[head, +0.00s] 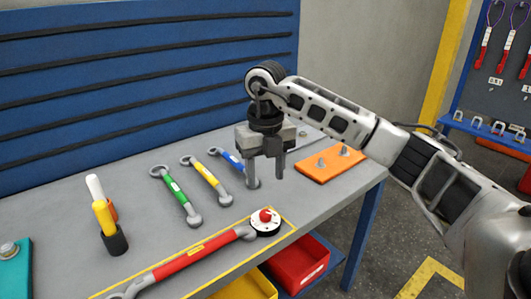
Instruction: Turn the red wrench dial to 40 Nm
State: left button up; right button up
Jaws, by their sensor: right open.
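The red wrench (190,258) lies on the workbench along its front edge, inside a yellow outline. Its round white dial (265,221) with a red knob (266,214) is at its right end, facing up. The dial's markings are too small to read. My right gripper (265,183) hangs pointing down above the bench, behind and above the dial. Its two fingers are apart with nothing between them, and it does not touch the dial. My left gripper is not in view.
Green (176,195), yellow (207,180) and blue (228,160) wrenches lie behind the red one. An orange plate (330,164) with pegs sits at the bench's right. Marker-like tools (105,222) stand at left. Red (299,264) and yellow (247,288) bins sit below the front edge.

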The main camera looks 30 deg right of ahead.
notch_tip(320, 180, up, 6)
jog(key=shift+f, duration=0.2)
dwell(0.4)
